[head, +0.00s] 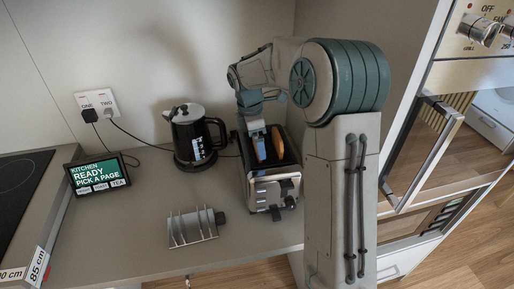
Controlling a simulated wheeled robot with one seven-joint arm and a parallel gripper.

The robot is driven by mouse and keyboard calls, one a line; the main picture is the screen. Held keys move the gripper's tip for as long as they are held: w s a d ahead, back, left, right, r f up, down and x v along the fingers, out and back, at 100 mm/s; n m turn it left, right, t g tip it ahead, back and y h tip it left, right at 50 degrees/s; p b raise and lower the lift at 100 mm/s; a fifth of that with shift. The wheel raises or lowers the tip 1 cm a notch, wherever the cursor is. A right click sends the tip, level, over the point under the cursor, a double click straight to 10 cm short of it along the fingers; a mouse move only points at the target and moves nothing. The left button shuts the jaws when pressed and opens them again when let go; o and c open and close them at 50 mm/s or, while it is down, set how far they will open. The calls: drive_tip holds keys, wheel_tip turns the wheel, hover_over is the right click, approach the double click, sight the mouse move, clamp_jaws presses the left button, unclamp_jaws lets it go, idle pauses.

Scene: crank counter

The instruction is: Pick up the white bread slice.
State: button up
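A silver and black toaster (260,190) stands on the counter in the head view, partly behind my arm. A tan-brown bread slice (278,143) sticks up from its right-hand part. A second narrow orange-tan piece (261,149), perhaps another slice, shows beside my gripper at the left-hand part. I cannot make out a clearly white slice. My gripper (257,147) points down over the toaster, left of the brown slice. Its fingertips are small and partly hidden, so I cannot tell whether they are open or shut on the narrow piece.
A grey toast rack (194,227) stands empty in front of the toaster. A black kettle (193,138) stands to the left. A small screen (97,174) and a dark hob (22,190) are further left. An oven (430,150) with a glass door is at right. Counter between screen and rack is clear.

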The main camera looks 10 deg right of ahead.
drive_tip(key=shift+f, duration=0.35)
drive_tip(key=c, duration=0.4)
drive_tip(key=shift+r, duration=0.1)
